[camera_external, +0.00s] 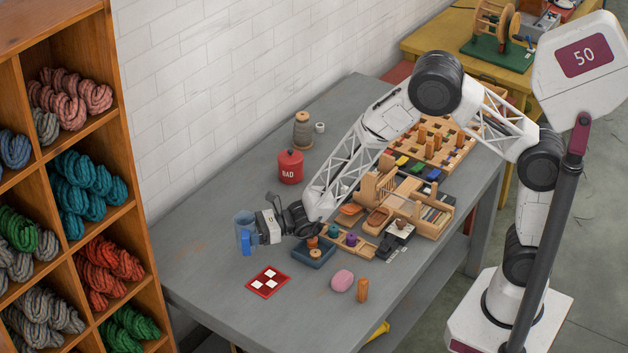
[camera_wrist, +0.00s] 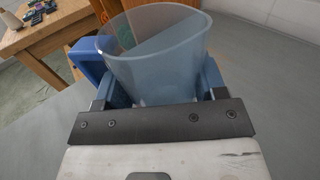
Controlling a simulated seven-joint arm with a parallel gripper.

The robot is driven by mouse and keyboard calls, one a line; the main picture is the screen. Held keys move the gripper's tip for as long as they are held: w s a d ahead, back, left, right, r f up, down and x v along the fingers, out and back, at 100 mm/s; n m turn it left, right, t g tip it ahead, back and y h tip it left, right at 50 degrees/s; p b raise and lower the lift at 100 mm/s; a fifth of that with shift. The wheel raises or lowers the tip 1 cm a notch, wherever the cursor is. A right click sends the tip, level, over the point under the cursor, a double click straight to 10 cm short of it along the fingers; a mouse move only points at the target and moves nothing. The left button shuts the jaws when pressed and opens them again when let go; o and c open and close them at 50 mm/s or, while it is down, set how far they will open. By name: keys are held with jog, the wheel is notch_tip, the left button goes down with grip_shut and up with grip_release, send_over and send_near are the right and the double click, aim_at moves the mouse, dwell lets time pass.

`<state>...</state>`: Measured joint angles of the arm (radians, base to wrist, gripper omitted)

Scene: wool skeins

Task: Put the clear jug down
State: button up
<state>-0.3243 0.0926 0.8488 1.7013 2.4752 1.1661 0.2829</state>
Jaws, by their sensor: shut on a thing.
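The clear jug (camera_external: 244,230) is a bluish see-through vessel with a blue handle, at the left part of the grey table in the external view. My gripper (camera_external: 256,232) is shut on it from the right side. In the wrist view the jug (camera_wrist: 155,45) stands between my two blue fingers (camera_wrist: 160,85), with its open rim towards the camera and its blue handle at the left. The jug looks empty. I cannot tell whether its base touches the table; my fingers and gripper body hide its lower part.
A red canister (camera_external: 290,167) and a grey spool (camera_external: 303,131) stand behind. A red card with white squares (camera_external: 268,281) lies in front. A blue tray (camera_external: 314,252), a pink lump (camera_external: 342,280) and a wooden peg (camera_external: 362,290) are to the right. The table's left end (camera_external: 190,255) is clear.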

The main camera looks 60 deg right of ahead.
jog(key=shift+d, duration=0.1)
jog(key=w+d+r, duration=0.2)
jog(key=w+d, duration=0.4)
jog(key=d, duration=0.2)
jog(key=w+d+r+n+g, duration=0.1)
jog(key=w+d+r, duration=0.2)
jog(key=w+d, duration=0.4)
jog(key=shift+w+d+r+y, duration=0.15)
jog(key=shift+d+y, duration=0.2)
jog(key=shift+y, duration=0.05)
notch_tip(320, 180, down, 6)
dwell(0.4)
jog(key=shift+f, duration=2)
jog(key=shift+f, duration=0.15)
